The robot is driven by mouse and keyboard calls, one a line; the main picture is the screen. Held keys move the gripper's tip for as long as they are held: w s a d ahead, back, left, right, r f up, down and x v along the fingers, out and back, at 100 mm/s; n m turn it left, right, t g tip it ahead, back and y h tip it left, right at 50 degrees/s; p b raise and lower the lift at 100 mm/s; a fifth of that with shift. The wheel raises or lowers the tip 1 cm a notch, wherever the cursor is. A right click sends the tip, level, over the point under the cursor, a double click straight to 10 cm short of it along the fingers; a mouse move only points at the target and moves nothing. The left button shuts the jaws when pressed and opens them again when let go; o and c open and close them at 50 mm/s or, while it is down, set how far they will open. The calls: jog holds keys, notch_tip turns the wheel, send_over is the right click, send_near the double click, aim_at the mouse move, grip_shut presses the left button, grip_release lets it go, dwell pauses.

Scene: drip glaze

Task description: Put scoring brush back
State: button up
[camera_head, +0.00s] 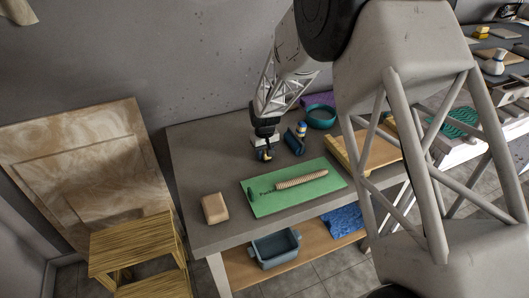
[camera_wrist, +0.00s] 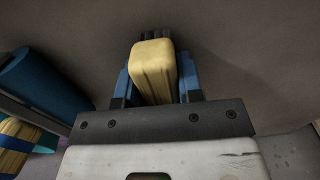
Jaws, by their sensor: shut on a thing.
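My gripper (camera_head: 265,154) is low over the grey table, left of the blue holder. In the wrist view, its blue fingers (camera_wrist: 153,88) are shut on a yellow block-like piece (camera_wrist: 154,62), which I take to be the scoring brush; dark prongs show beyond its far end. In the head view the brush is a small yellow patch (camera_head: 261,155), mostly hidden by the gripper. The blue holder (camera_head: 294,143) stands just right of the gripper, with a yellow and blue item (camera_head: 301,129) at it. A blue cylinder (camera_wrist: 42,82), likely this holder, shows at left in the wrist view.
A green mat (camera_head: 290,198) carries a ridged clay roll (camera_head: 301,179) and a small dark green item. A tan block (camera_head: 214,208) sits at front left. A teal bowl (camera_head: 321,116) stands behind, and a wooden board (camera_head: 376,150) lies right. The table's left part is clear.

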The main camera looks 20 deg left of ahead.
jog(key=shift+f, duration=0.15)
jog(key=o, duration=0.8)
notch_tip(320, 180, up, 12)
jog(key=shift+r, duration=0.15)
dwell(0.5)
dwell(0.9)
